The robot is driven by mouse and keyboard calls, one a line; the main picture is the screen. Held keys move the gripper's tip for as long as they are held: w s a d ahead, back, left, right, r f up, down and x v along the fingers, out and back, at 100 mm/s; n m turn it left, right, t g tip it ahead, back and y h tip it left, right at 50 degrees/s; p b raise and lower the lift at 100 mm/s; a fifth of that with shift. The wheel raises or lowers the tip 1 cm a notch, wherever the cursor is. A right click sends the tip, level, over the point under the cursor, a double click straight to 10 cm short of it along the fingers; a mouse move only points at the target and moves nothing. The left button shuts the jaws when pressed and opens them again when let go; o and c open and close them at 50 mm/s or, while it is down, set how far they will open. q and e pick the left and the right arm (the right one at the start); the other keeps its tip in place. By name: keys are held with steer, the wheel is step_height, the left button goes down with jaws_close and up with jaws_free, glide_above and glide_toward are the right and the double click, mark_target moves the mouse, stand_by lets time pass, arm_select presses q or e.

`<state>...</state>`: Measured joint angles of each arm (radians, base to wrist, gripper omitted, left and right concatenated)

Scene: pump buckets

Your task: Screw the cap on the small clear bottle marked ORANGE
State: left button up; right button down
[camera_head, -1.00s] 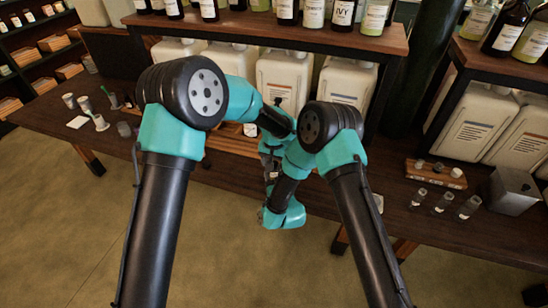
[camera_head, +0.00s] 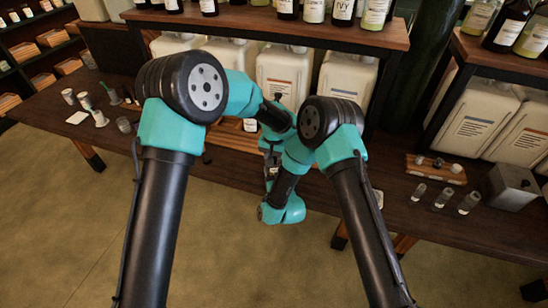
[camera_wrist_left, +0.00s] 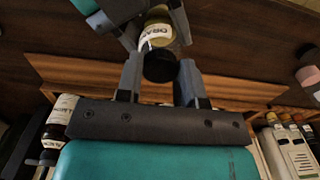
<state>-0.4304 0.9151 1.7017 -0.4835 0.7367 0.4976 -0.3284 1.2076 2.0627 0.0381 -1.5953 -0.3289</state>
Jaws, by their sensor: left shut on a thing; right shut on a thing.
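In the left wrist view, the small clear bottle (camera_wrist_left: 157,33) holds yellowish liquid and has a white label with part of ORANGE readable. My right gripper (camera_wrist_left: 154,22) is shut on it from the far side. The black cap (camera_wrist_left: 158,66) is at the bottle's near end, between the fingers of my left gripper (camera_wrist_left: 159,76), which is shut on it. Cap and bottle look in line and touching; the threads are hidden. In the head view my arms meet at the middle over the bench front, and they mostly hide both grippers, bottle and cap.
White jugs (camera_head: 283,75) stand under a shelf of bottles behind my arms. Small glass vials (camera_head: 443,196), a wooden rack (camera_head: 436,170) and a metal box (camera_head: 514,188) are on the right. Cups (camera_head: 68,96) are on the left. In the wrist view, dark bottles (camera_wrist_left: 58,112) stand at left.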

arm_select(q)
steer(key=o, duration=1.1)
step_height(320, 180, up, 12)
steer(key=shift+r, duration=0.1)
arm_select(e)
steer(key=shift+r, duration=0.15)
steer(key=shift+r, duration=0.95)
steer(key=shift+w, duration=0.1)
